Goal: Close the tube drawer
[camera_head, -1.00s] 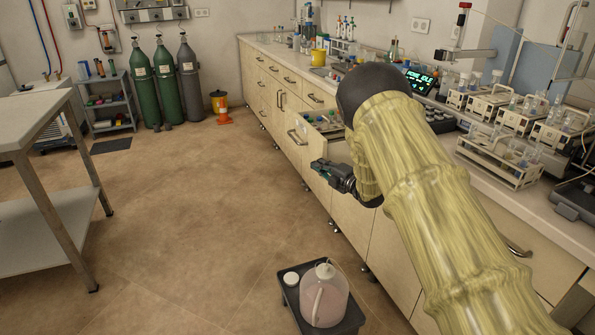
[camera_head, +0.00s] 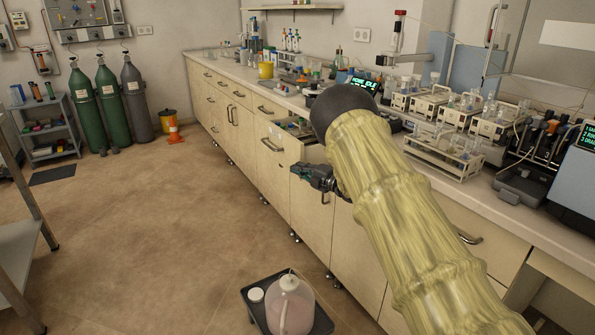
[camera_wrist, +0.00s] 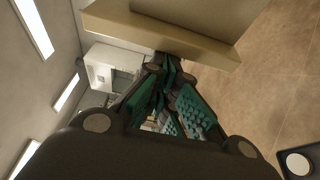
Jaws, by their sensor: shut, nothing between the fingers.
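The tube drawer (camera_head: 283,140) is in the upper row of the pale wooden cabinets, left of my arm in the head view. It stands pulled out, with its front handle (camera_head: 271,145) showing and small items inside. My gripper (camera_head: 296,170) is shut and empty, just below and right of the drawer front. In the wrist view, the fingertips of my gripper (camera_wrist: 165,72) meet at the lower edge of a tan wooden panel (camera_wrist: 150,27), which looks like the drawer. I cannot tell whether they touch it.
The counter (camera_head: 222,68) above carries lab racks and instruments. A metal table edge (camera_head: 20,240) is at the left. The floor (camera_head: 150,220) between is clear.

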